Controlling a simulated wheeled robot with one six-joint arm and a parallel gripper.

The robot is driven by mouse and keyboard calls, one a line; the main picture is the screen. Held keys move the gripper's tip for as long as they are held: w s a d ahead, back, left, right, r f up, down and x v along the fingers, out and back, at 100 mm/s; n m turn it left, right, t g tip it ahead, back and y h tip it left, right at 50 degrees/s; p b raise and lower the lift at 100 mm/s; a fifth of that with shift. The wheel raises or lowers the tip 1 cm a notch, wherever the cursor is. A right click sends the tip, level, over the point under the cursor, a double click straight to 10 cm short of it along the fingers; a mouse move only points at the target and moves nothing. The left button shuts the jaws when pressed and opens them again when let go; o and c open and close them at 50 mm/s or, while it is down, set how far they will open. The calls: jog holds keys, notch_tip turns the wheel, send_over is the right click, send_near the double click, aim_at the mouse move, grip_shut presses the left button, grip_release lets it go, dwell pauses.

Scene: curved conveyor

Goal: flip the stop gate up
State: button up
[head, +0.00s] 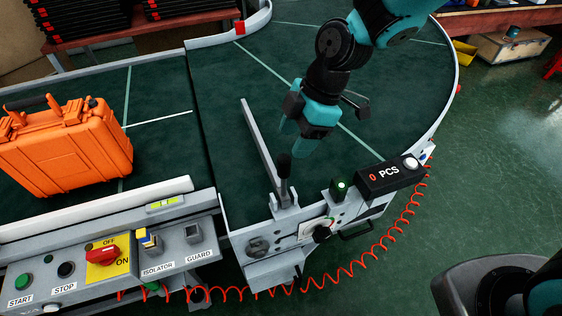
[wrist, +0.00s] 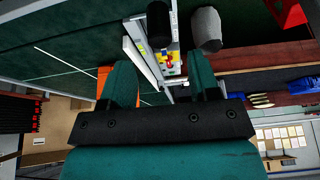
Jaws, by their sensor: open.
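The stop gate (head: 262,150) is a long grey bar over the green belt, running from a bracket at the conveyor's front edge toward the middle. I cannot tell exactly how high it sits above the belt. A lever with a black grip (head: 284,167) stands upright at its near end. My gripper (head: 294,149) points down just above and right of that grip, with its teal fingers apart and nothing seen between them. In the wrist view my gripper (wrist: 162,82) is also open. A black cylinder (wrist: 160,25) shows beyond the fingers there, perhaps the grip.
An orange case (head: 65,150) lies on the belt at left. A counter box reading 0 PCS (head: 390,177) and a green-lit button (head: 340,187) sit right of the gate's bracket. A control panel (head: 110,262) is at front left. The belt beyond the gate is clear.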

aim_at(285, 158)
jog(key=p+x, duration=0.1)
jog(key=x, duration=0.7)
jog(key=shift+c, duration=0.5)
grip_shut()
jog(key=shift+f, duration=0.1)
